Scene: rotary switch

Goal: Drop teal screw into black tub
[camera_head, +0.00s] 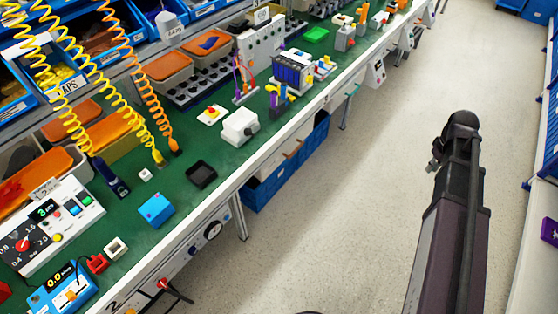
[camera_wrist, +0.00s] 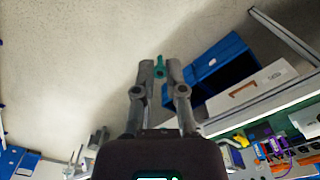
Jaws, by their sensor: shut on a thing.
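The teal screw (camera_wrist: 160,66) shows in the wrist view, held between the two fingertips of my gripper (camera_wrist: 160,72). My gripper is shut on it, over the pale floor and away from the bench top. The fingertips hide part of the screw. The black tub (camera_head: 201,174) is a small, square, shallow tray on the green bench top in the head view, with nothing seen inside. It stands to the right of a blue box and is not made out in the wrist view. In the head view my arm is over the aisle at the right, far from the tub.
The blue box (camera_head: 156,210), a white device (camera_head: 240,127) and a small white cube (camera_head: 145,175) stand around the tub. Coiled yellow cables (camera_head: 121,105) hang over the bench's back. Blue bins (camera_wrist: 222,68) sit below the bench edge. The aisle floor (camera_head: 340,200) is clear.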

